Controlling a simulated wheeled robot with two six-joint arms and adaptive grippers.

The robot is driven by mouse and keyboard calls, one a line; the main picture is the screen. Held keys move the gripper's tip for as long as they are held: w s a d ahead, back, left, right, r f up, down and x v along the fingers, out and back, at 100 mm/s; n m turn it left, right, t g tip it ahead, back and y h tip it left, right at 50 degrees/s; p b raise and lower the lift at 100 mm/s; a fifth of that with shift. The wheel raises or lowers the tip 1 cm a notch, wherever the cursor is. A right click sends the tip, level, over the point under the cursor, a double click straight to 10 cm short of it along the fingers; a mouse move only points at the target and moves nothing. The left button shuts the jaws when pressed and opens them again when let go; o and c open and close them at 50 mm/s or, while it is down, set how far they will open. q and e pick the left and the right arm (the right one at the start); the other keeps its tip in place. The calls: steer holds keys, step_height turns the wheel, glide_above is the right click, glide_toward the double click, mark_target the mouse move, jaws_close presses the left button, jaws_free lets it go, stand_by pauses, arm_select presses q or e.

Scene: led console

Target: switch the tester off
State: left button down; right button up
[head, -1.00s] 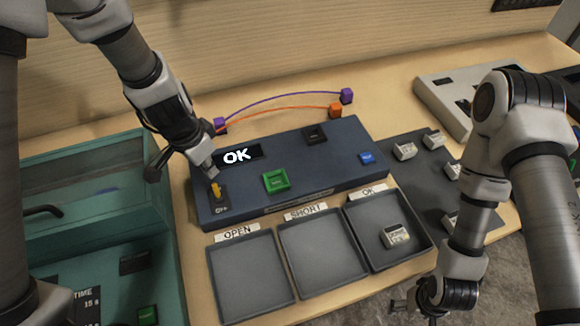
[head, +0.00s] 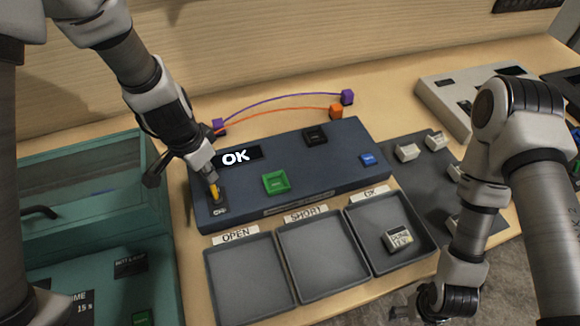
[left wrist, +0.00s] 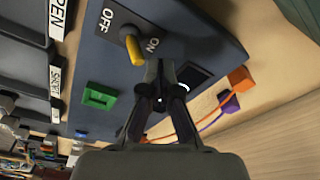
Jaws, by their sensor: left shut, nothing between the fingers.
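The tester is a dark blue box (head: 330,165) on the bench, with a lit display (head: 236,156) reading "OK". Its yellow toggle lever (head: 214,190) is at the left end; it also shows in the left wrist view (left wrist: 134,50), between the labels "OFF" (left wrist: 107,16) and "ON" (left wrist: 152,44). The lever appears to lean away from "OFF". My left gripper (head: 210,177) is shut and empty, its tips right by the lever on the "ON" side; I cannot tell whether they touch. My right gripper (head: 402,308) is low at the front, too small to read.
Trays labelled OPEN (head: 250,285), SHORT (head: 322,265) and OK (head: 415,237) lie in front; the OK tray holds a small block (head: 398,238). A teal cabinet (head: 75,240) stands left.

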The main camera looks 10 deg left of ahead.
arm_select(q)
steer(key=shift+s+d+f+b, duration=0.1)
steer(key=shift+s+d+b, duration=0.35)
steer(key=shift+s+b, duration=0.7)
steer(key=shift+w, duration=0.3)
step_height(320, 180, up, 7)
steer(key=p, duration=0.6)
steer(key=shift+w+a, duration=0.2)
steer(key=shift+w, duration=0.15)
